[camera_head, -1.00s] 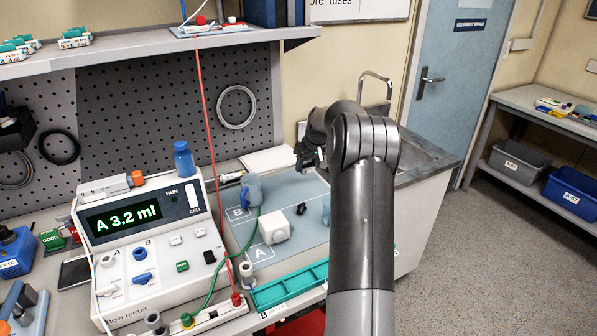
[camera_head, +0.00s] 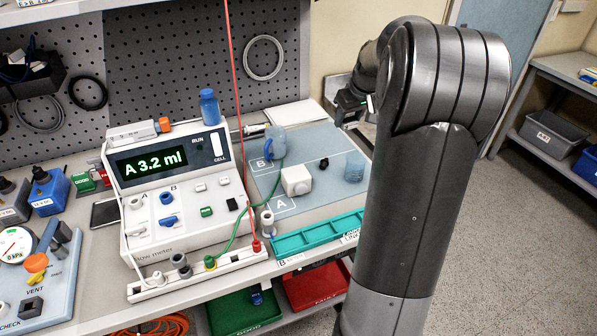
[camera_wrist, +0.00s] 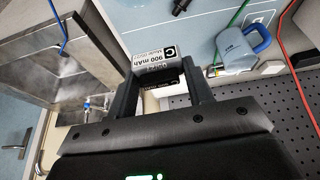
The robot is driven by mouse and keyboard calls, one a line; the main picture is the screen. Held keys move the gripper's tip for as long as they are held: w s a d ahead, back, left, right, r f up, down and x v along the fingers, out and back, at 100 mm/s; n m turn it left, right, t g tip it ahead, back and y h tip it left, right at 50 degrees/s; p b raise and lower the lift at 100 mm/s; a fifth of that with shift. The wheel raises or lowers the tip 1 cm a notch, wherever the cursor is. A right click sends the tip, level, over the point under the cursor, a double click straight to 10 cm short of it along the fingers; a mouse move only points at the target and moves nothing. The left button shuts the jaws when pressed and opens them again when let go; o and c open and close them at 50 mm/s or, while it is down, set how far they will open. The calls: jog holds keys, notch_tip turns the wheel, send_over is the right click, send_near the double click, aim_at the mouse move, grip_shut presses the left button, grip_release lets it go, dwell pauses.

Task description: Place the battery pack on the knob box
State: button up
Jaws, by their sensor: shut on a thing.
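The battery pack (camera_wrist: 152,58), grey-white with a "C 900 mAh" label, sits between the fingers of my gripper (camera_wrist: 163,75) in the wrist view. The gripper is shut on it. In the head view my gripper (camera_head: 350,106) is held above the back right of the bench, partly hidden by my arm. The white cube-shaped box, which looks like the knob box (camera_head: 296,180), stands on the blue-grey mat near label A, to the left of and below the gripper. A small black piece (camera_head: 323,163) lies right of it.
A blue jug (camera_head: 275,144) stands on mat area B and a clear blue cup (camera_head: 354,167) near the mat's right edge. The flow meter (camera_head: 172,190) stands left, a green tray (camera_head: 318,234) in front.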

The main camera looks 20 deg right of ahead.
jog(key=s+a+r, duration=0.2)
jog(key=s+a, duration=0.6)
jog(key=s, duration=0.2)
send_over(295, 171)
jog(key=s, duration=0.1)
jog(key=f, duration=0.7)
jog(key=shift+s+f, duration=0.2)
jog(key=shift+f, duration=2)
jog(key=shift+f, duration=0.1)
jog(key=o, duration=1)
